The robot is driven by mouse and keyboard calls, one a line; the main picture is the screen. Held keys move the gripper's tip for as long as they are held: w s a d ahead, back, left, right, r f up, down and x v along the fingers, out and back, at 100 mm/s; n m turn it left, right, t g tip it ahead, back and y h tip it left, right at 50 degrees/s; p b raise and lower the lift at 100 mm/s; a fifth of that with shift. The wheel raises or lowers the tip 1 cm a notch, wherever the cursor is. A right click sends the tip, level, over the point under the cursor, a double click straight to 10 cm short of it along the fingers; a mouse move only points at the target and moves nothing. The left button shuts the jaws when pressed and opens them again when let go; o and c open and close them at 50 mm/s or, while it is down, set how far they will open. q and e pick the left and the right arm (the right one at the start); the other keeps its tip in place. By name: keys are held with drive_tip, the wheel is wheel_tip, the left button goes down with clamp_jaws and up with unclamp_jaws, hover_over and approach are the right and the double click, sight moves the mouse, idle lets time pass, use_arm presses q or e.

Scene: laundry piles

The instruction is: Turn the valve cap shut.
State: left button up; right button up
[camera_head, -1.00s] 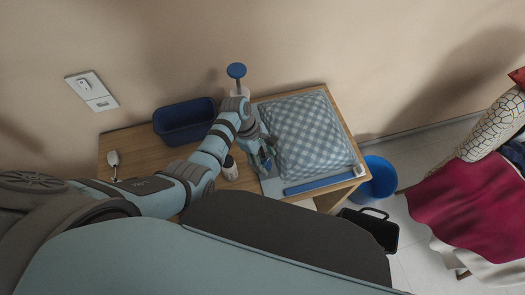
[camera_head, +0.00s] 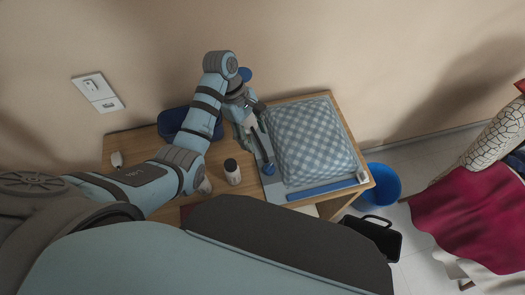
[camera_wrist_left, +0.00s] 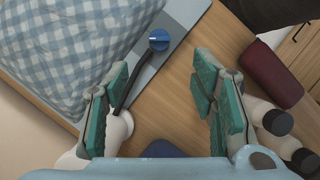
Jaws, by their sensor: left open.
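The blue valve cap (camera_head: 268,168) sits at the left edge of the checked, pillow-like bag (camera_head: 312,140). In the left wrist view the cap (camera_wrist_left: 159,40) is a round knob with a pale mark, ahead of the fingers and touched by neither. My left gripper (camera_head: 250,125) is open above the tabletop, on the wall side of the cap. Its green-padded fingers (camera_wrist_left: 160,105) stand wide apart. A dark hose (camera_wrist_left: 128,82) runs between the fingers from a white body (camera_wrist_left: 118,126) toward the cap; I cannot tell whether they connect. My right gripper is out of view.
A bottle (camera_head: 232,172) with a dark cap stands left of the bag. A navy bin (camera_head: 172,123) is partly behind my arm. A blue bucket (camera_head: 382,184) and black container (camera_head: 372,238) are right of the table (camera_head: 362,186).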

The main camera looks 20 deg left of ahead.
sight(270, 167)
use_arm(q)
drive_tip(key=b+x, duration=0.3)
drive_tip(key=x, duration=1.1)
drive_tip(key=shift+f, duration=0.15)
drive_tip(key=shift+c, duration=0.2)
drive_tip(key=c, duration=1.1)
drive_tip(key=shift+s+r+n+p, duration=0.15)
drive_tip(key=shift+r+n+p, duration=0.3)
drive_tip(key=shift+p, duration=0.65)
drive_tip(key=shift+f+n+p, duration=0.15)
drive_tip(key=shift+n+p, duration=0.1)
drive_tip(key=shift+p, duration=0.05)
drive_tip(key=shift+w+f, duration=0.3)
drive_tip(key=o, duration=1.1)
drive_tip(key=shift+s+t, duration=0.15)
drive_tip(key=shift+t, duration=0.15)
drive_tip(key=shift+o, duration=0.2)
